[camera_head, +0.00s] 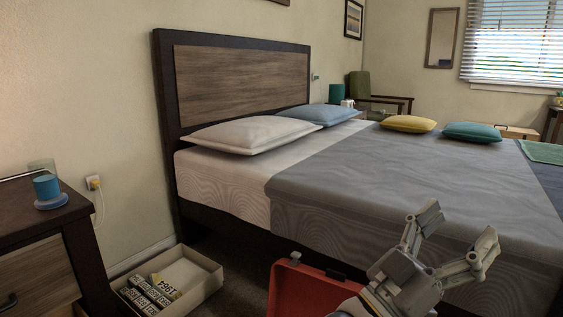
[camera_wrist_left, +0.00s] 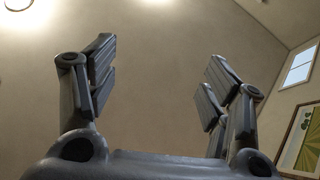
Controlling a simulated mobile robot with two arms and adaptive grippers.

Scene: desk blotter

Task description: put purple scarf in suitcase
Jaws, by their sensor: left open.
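A red case, which looks like the suitcase (camera_head: 297,293), stands on the floor beside the bed at the bottom of the head view. Only its upper part shows; the rest is cut off by the frame and my left arm. My left gripper (camera_head: 459,231) is open and empty, raised in front of the bed's side, to the right of the red case. I see no purple scarf in either view. My right gripper is not in view.
The bed (camera_head: 400,185) fills the middle and right, with pillows and cushions on it. A dark nightstand (camera_head: 45,235) with a blue object (camera_head: 47,187) stands at left. An open box (camera_head: 201,276) with several printed items lies on the floor between nightstand and bed.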

